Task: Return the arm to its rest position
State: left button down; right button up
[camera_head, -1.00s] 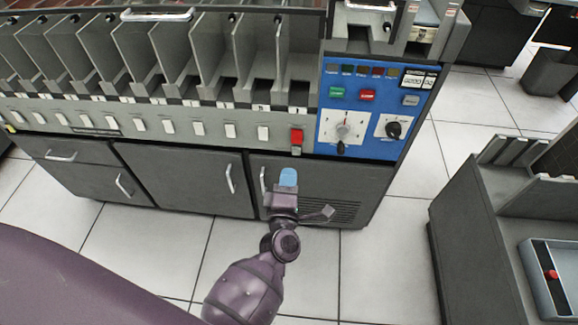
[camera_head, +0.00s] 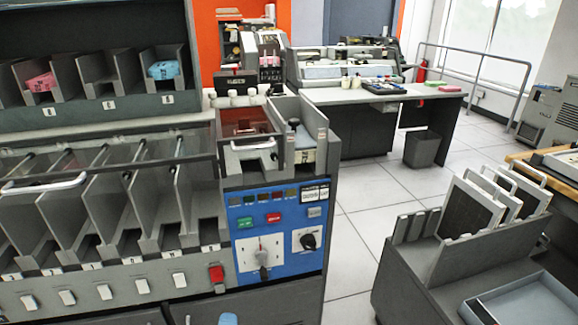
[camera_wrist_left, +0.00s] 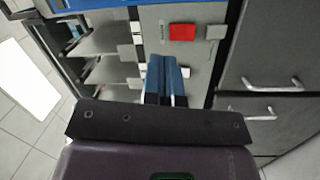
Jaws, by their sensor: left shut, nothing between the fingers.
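My left gripper (camera_head: 228,319) shows only as a light blue fingertip at the bottom edge of the head view, in front of the card machine's lower cabinet. In the left wrist view the two blue fingers (camera_wrist_left: 166,75) are side by side, shut and empty. They point toward the machine's front, apart from the red switch (camera_wrist_left: 182,32), as far as I can tell. The rest of the left arm is out of the head view. My right gripper is in neither view.
The grey sorting machine has a blue control panel (camera_head: 278,232) and a red switch (camera_head: 216,275) near my gripper. Cabinet handles (camera_wrist_left: 272,84) protrude at right in the wrist view. A grey card rack (camera_head: 440,250) stands at right, with clear floor (camera_head: 352,225) between.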

pick_arm(q)
jog(key=s+a+r+m+g+p, duration=0.1)
jog(key=s+a+m+g+p, duration=0.1)
jog(key=s, duration=0.7)
jog(key=s+a+r+m+g+h+p, duration=0.1)
jog(key=s+a+r+m+g+p, duration=0.1)
jog(key=s+a+m+p, duration=0.3)
jog(key=s+a+r+m+g+h+p, duration=0.1)
jog(key=s+a+m+g+p, duration=0.2)
jog(key=s+a+m, duration=0.3)
jog(key=s+m+p, duration=0.1)
jog(key=s+m, duration=0.3)
jog(key=s, duration=0.4)
jog(key=shift+s+r+g, duration=0.3)
jog(key=shift+s+r, duration=0.1)
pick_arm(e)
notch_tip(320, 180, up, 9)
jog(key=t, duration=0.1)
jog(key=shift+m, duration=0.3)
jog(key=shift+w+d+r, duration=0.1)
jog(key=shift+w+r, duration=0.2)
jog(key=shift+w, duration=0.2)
